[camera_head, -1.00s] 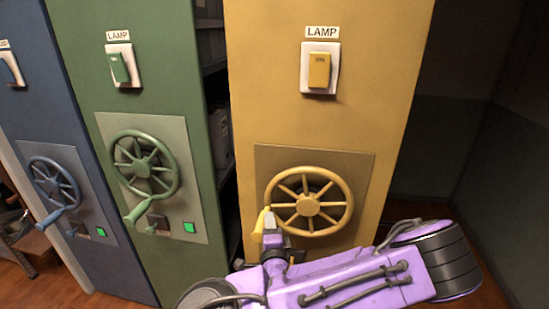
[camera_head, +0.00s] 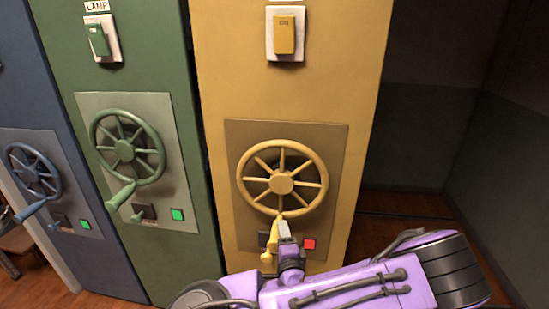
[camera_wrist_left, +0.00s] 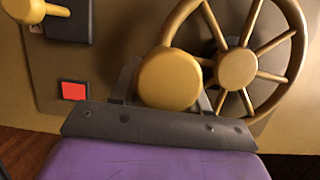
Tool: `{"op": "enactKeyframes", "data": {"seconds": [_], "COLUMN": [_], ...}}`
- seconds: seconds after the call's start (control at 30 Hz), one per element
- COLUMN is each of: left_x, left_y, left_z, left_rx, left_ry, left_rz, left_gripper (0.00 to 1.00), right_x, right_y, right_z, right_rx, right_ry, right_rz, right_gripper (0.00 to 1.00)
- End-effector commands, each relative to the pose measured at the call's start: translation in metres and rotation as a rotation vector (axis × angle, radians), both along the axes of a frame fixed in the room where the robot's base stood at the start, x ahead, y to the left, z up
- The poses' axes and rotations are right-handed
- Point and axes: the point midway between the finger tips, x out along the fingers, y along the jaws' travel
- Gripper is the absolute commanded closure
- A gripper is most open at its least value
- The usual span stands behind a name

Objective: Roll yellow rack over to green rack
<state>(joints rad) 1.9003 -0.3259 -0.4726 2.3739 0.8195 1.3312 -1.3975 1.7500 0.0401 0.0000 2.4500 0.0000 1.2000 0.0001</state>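The yellow rack (camera_head: 340,60) stands right beside the green rack (camera_head: 150,60), with almost no gap showing between their fronts. The yellow rack carries a yellow spoked wheel (camera_head: 281,183) with a crank handle (camera_head: 270,252) now at its bottom. My left gripper (camera_head: 287,232) is at this handle. In the left wrist view, the round handle end (camera_wrist_left: 168,79) sits between the two fingers, which appear closed on it. A red light (camera_head: 309,244) glows below the yellow wheel. The green rack has its own wheel (camera_head: 124,150) and a green light (camera_head: 177,214). My right gripper is not in view.
A blue rack (camera_head: 60,100) with a wheel and green light stands left of the green rack. Right of the yellow rack is a dark open bay with bare floor (camera_head: 400,215) and a wall (camera_head: 500,170).

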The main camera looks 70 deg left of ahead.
Motion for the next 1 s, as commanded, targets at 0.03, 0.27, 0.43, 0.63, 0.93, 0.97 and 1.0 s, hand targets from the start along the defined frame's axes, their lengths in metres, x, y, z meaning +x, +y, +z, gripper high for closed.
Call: {"op": "enactKeyframes", "data": {"seconds": [0.03,0.27,0.43,0.63,0.93,0.97,1.0], "left_x": [-0.001,-0.002,-0.002,-0.002,-0.010,-0.011,-0.012], "left_y": [0.001,0.001,0.001,-0.003,-0.031,-0.034,-0.038], "left_z": [0.001,0.001,0.002,0.003,0.004,0.004,0.004], "left_rx": [0.001,0.004,0.005,0.004,0.004,0.004,0.004], "left_ry": [0.001,-0.001,-0.002,-0.003,-0.002,-0.002,-0.003], "left_rz": [0.002,0.004,0.004,0.003,0.002,0.003,0.002], "left_gripper": [0.36,0.23,0.23,0.23,0.23,0.23,0.23], "right_x": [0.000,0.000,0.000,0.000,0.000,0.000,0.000], "right_y": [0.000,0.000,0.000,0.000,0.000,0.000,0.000], "right_z": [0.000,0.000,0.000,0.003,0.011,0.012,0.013], "right_rx": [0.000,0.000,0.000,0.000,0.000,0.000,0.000], "right_ry": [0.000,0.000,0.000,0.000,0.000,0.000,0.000], "right_rz": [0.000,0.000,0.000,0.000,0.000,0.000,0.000], "right_gripper": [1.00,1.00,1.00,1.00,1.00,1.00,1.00]}}
